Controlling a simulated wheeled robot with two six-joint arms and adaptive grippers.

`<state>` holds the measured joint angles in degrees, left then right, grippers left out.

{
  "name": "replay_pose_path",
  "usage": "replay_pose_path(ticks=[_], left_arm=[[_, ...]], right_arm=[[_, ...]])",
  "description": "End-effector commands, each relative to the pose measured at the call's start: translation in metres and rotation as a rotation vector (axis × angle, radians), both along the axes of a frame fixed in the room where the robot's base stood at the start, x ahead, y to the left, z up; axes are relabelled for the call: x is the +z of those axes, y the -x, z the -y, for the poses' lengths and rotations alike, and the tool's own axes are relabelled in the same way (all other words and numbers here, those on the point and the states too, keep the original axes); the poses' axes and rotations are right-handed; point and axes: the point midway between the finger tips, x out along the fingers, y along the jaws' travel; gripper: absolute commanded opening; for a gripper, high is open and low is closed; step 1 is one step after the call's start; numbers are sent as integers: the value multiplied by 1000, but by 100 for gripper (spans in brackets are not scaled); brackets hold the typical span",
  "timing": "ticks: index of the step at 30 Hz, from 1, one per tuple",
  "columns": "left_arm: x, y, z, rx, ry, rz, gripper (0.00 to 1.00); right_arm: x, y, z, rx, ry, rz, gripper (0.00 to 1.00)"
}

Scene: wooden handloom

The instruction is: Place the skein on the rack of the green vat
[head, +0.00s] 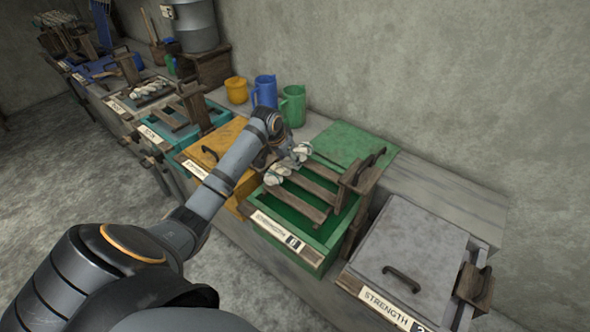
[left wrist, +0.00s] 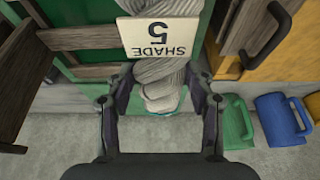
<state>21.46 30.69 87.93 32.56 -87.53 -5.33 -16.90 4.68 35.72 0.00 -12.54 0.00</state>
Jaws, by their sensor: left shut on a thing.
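The pale twisted skein (head: 273,177) hangs over the left side of the green vat (head: 325,236) in the head view. My left gripper (head: 284,158) is shut on the skein, which also shows between its fingers in the left wrist view (left wrist: 160,75). A card reading "SHADE 5" (left wrist: 160,38) lies across the skein there. The vat's rack (head: 318,190) has several wooden slats across the green opening. The skein is at the left end of the slats; I cannot tell whether it touches them. My right gripper is not in view.
A green lid (head: 345,143) lies behind the vat. The yellow vat (head: 204,148) stands to the left and the grey lidded vat (head: 418,245) to the right. Green (head: 293,106) and blue (head: 265,92) jugs and a yellow pot (head: 236,90) stand behind.

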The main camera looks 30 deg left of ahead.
Motion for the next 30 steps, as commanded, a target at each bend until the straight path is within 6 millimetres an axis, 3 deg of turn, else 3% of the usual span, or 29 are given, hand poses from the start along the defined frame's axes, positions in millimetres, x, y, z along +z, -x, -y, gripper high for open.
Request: replay_pose_path(ticks=[9,16,27,28,30], left_arm=[[-18,-13,10,0,-1,3,17],[-51,-17,15,-1,-1,1,17],[-58,-16,14,-1,-2,2,17],[-58,-16,14,0,-2,2,58],[-58,-16,14,0,-2,2,68]], right_arm=[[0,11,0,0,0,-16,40],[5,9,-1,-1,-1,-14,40],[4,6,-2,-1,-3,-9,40],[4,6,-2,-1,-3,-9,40],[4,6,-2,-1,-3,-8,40]])
